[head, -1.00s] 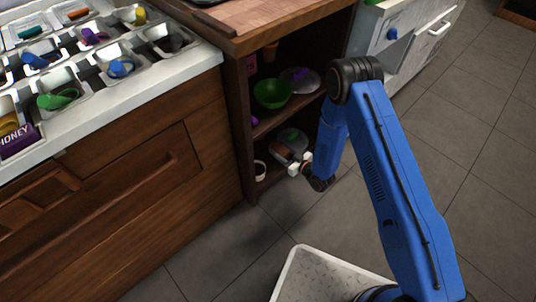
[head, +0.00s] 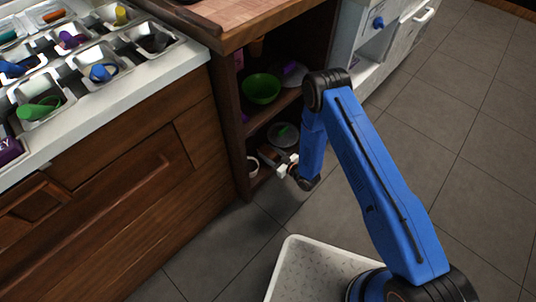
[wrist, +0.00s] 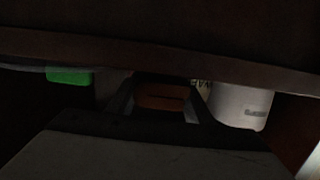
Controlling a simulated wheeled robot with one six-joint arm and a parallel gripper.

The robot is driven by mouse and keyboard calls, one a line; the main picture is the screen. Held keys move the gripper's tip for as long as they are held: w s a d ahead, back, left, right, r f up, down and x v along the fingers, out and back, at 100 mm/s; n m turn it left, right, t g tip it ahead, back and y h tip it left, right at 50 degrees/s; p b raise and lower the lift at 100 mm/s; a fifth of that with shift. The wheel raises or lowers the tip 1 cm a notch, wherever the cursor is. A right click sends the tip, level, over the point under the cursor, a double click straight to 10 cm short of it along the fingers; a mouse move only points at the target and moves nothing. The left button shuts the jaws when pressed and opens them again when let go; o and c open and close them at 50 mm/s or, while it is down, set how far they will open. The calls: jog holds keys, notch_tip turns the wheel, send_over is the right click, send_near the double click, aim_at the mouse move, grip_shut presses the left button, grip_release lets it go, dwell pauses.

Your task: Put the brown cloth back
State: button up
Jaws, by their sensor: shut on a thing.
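My gripper (head: 287,167) is at the front of the lower shelf in the dark open cabinet. In the wrist view my gripper (wrist: 160,104) is shut on a brown-orange thing that looks like the brown cloth (wrist: 160,92), held between the two dark fingers. The view is very dark, so whether the cloth touches the shelf cannot be told. In the head view the cloth is small and hard to separate from the gripper and shelf items.
A green bowl (head: 261,88) stands on the upper shelf. A white cup (head: 252,167) stands on the lower shelf, left of my gripper. A white container (wrist: 238,107) is close right of the fingers. A counter with topping trays (head: 103,68) is at left. Floor at right is clear.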

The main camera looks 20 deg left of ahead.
jog(key=shift+f, duration=0.55)
jog(key=o, duration=1.1)
jog(key=shift+f, duration=0.1)
jog(key=shift+s+d, duration=0.1)
jog(key=shift+d, duration=0.25)
jog(key=v, duration=1.1)
jog(key=shift+s+d, duration=0.1)
jog(key=shift+s, duration=0.1)
